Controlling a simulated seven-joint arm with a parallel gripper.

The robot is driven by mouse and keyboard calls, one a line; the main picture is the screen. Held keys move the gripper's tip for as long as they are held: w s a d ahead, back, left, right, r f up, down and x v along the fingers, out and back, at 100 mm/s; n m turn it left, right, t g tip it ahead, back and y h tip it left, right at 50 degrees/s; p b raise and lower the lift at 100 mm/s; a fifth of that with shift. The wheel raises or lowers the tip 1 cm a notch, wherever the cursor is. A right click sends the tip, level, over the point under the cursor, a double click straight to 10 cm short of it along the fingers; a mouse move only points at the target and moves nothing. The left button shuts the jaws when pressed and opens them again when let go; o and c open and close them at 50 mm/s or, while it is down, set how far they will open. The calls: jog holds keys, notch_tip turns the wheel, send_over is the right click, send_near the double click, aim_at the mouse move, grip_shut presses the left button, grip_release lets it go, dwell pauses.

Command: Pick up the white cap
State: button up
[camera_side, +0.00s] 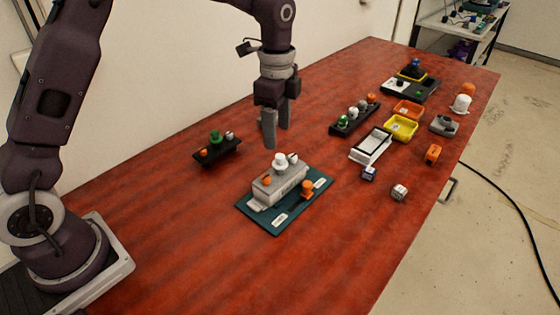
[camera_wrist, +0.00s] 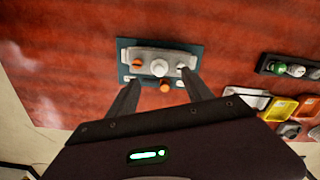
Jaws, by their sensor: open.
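A white cap (camera_side: 280,160) sits on top of a grey box-like unit (camera_side: 265,190), which rests on a dark teal mat (camera_side: 258,222). In the wrist view the white cap (camera_wrist: 159,67) shows from above at the middle of the unit, with an orange cap (camera_wrist: 137,64) to its left. A smaller white piece (camera_side: 293,158) is beside it on the unit. My gripper (camera_side: 277,137) is open and empty, with its fingers pointing down above the unit. In the wrist view the fingers (camera_wrist: 161,92) spread either side of the cap's line, apart from it.
An orange piece (camera_side: 306,189) stands on the mat's right. A black rack (camera_side: 217,151) with caps is at left, another (camera_side: 354,117) at right. A white-rimmed tray (camera_side: 370,146), yellow bin (camera_side: 401,128) and small cubes (camera_side: 399,192) lie further right. The front of the table is clear.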

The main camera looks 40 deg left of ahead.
aim_at(280, 155)
jog(key=f, duration=0.7)
jog(key=shift+d+f, duration=0.3)
jog(key=shift+d, duration=0.1)
grip_shut()
